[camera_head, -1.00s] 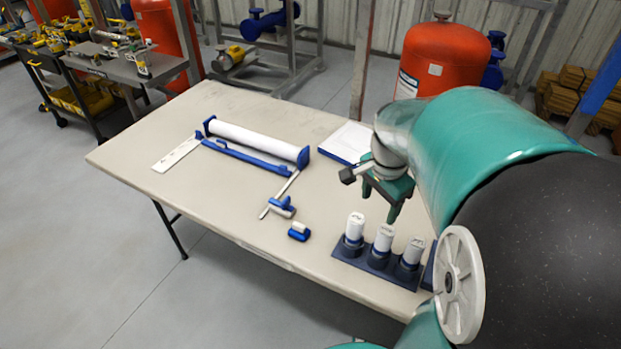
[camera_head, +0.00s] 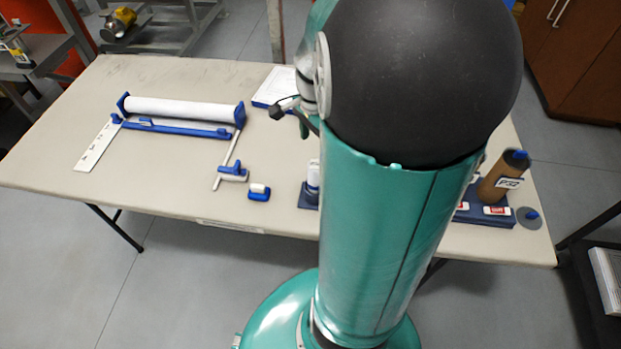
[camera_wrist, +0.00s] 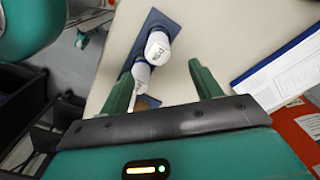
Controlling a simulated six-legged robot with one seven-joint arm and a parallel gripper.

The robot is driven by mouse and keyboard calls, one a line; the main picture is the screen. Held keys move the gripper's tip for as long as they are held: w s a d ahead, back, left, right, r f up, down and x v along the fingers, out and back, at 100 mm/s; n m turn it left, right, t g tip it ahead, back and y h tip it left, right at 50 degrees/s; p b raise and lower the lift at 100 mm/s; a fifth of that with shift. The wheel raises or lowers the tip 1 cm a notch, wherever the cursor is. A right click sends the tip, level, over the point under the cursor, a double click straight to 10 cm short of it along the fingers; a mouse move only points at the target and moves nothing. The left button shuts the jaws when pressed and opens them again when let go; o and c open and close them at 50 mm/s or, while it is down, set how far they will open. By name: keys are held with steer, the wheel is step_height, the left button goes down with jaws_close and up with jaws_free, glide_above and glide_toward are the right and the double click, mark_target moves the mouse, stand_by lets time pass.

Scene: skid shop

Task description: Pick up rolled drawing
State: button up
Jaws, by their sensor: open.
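The rolled drawing (camera_head: 180,110) is a long white roll lying across a blue holder with upright ends, at the left rear of the beige table. A blue bar (camera_head: 180,129) runs along its front. My gripper shows in the wrist view (camera_wrist: 165,80) with its two green fingers apart and nothing between them. It hangs above the table beside white-capped bottles in a dark blue rack, to the right of the roll and away from it. In the head view my arm hides most of the gripper. The roll is not in the wrist view.
A white ruler (camera_head: 97,145), a T-shaped tool (camera_head: 232,173) and a blue-white block (camera_head: 259,192) lie near the roll. A clipboard with paper (camera_head: 273,86) lies right of it. The table's front left is clear.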

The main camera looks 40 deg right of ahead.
mark_target(317, 164)
steer(key=f, duration=0.6)
steer(key=shift+s+d+f, duration=0.1)
steer(key=shift+s+f, duration=0.05)
steer(key=shift+s, duration=0.15)
steer(key=shift+w+f, duration=0.1)
steer(key=shift+f, duration=2.8)
steer(key=c, duration=1.1)
